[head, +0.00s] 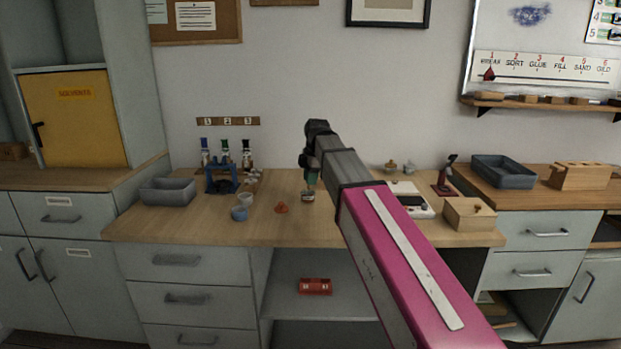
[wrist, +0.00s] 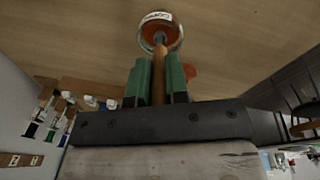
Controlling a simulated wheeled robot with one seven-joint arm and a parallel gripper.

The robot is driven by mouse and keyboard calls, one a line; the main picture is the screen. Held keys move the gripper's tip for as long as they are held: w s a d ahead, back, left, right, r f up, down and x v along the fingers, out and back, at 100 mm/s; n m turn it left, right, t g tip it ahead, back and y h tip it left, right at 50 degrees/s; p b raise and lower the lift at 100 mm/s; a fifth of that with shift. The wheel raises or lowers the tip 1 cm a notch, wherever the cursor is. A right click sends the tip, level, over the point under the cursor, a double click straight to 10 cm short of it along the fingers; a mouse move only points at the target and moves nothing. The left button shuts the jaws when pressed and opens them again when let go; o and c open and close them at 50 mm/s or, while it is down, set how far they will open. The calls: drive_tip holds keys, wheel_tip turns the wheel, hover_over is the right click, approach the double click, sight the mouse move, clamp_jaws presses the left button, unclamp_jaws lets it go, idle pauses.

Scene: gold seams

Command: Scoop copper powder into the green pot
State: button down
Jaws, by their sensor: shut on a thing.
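My gripper (head: 309,183) points down above the middle of the bench, its green fingers shut on a slim brown wooden handle (wrist: 159,68). In the wrist view the handle runs down to a small round metal-rimmed jar (wrist: 174,44) with a white label and orange-brown contents. The handle's lower end is at or in this jar; its tip is hidden. The jar also shows just below my gripper in the head view (head: 307,196). No pot is clearly green; two small lidded pots (head: 391,167) at the back right are too small to tell.
An orange-red piece (head: 281,207) lies left of the jar, with a blue-grey cup (head: 239,213) farther left. A blue rack (head: 221,178) with bottles and a grey tray (head: 168,191) stand at left. A white device (head: 413,199) and wooden box (head: 469,214) are at right.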

drive_tip(key=shift+r, duration=0.1)
idle(0.4)
drive_tip(key=shift+r, duration=3.45)
